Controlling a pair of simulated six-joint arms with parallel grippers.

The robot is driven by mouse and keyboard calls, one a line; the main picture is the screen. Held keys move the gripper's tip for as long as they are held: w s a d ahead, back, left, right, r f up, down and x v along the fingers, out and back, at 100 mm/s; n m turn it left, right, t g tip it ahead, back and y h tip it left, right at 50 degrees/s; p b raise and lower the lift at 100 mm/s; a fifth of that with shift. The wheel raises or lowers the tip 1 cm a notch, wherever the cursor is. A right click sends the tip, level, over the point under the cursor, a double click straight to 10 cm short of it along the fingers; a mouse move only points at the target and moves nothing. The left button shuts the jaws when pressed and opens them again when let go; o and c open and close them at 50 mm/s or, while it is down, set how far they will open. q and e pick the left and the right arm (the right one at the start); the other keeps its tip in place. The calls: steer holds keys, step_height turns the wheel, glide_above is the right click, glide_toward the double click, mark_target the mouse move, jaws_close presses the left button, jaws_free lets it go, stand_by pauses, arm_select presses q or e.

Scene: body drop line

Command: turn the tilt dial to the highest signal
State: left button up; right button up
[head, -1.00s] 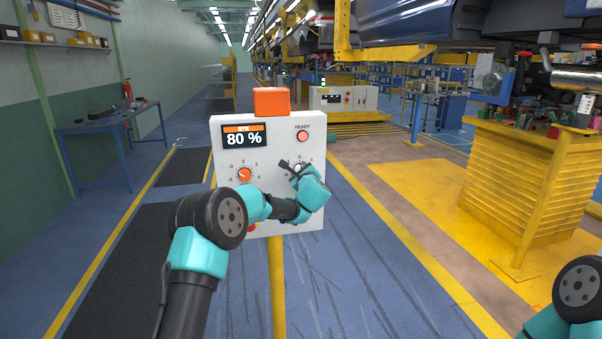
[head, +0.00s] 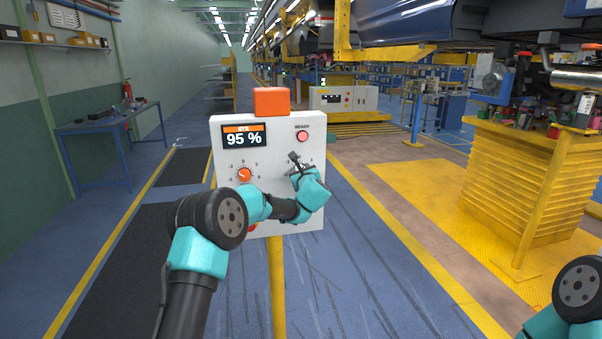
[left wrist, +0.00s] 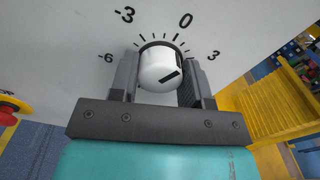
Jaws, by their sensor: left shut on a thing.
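The white tilt dial (left wrist: 160,68) sits between the fingers of my left gripper (left wrist: 161,76), which is shut on it. A dark pointer line on the dial's face slants up to the right. The printed scale around it shows -6, -3, 0 and 3. In the head view my left gripper (head: 297,164) is at the right side of the white control box (head: 270,200) and mostly hides the dial. The display (head: 244,136) reads 95 %. My right gripper is out of view; only part of that arm shows at the bottom right.
An orange dial (head: 244,174) is on the box's left side, and a pink READY lamp (head: 303,136) is above my left gripper. A red button (left wrist: 12,109) is low on the box. A yellow workbench (head: 515,185) stands right. The striped floor between is clear.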

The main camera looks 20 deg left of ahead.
arm_select(q)
steer(key=shift+m, duration=1.3)
steer(key=o, duration=0.9)
steer(key=shift+s, duration=0.1)
steer(key=v, duration=1.7)
steer(key=shift+d+f, duration=0.1)
steer(key=shift+d, duration=0.05)
